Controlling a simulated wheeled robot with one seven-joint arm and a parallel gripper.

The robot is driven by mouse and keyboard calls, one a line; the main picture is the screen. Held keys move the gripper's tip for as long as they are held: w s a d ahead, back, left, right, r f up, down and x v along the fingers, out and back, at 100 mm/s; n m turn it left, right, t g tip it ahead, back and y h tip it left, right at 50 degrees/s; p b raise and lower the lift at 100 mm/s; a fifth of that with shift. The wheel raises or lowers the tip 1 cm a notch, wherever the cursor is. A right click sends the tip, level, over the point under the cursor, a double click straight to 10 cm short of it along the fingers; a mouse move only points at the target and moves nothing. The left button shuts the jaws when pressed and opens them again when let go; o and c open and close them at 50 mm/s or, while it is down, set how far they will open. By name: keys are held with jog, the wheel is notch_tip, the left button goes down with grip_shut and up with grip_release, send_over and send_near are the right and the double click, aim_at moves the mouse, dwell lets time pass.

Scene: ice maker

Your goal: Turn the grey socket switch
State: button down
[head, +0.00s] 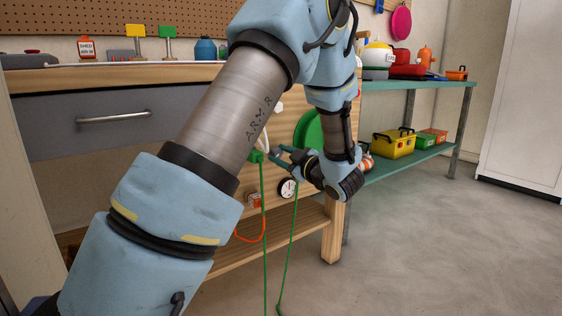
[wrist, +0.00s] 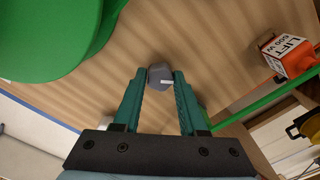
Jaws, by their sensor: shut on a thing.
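The grey socket switch (wrist: 160,77) is a small dark grey knob with a pale mark, on a wooden panel in the wrist view. My gripper (wrist: 157,80) has its two teal fingers on either side of the knob, shut on it at the fingertips. In the head view my gripper (head: 278,156) reaches to the side panel of the wooden bench, and I cannot make out the switch there.
A large green disc (wrist: 45,35) lies close by on the panel; it also shows in the head view (head: 309,130). An orange box marked LIFT 600 W (wrist: 292,54) is at right. Green cords (head: 293,235) hang below. A black-rimmed dial (head: 288,188) sits below my gripper.

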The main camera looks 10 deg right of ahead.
jog(key=n+b, duration=0.1)
jog(key=n, duration=0.1)
jog(key=n+b, duration=0.1)
jog(key=b, duration=0.1)
jog(key=n+b, duration=0.1)
jog(key=n, duration=0.1)
jog(key=shift+f+n+b, duration=0.3)
jog(key=shift+b, duration=0.05)
jog(key=n+b, duration=0.3)
jog(key=shift+r+n+b, duration=0.1)
jog(key=shift+n+b, duration=0.7)
jog(key=shift+b, duration=0.05)
jog(key=shift+r, duration=0.1)
jog(key=shift+c, duration=2.2)
grip_release()
jog(key=shift+r, duration=0.1)
jog(key=p+v, duration=0.3)
jog(key=v, duration=0.8)
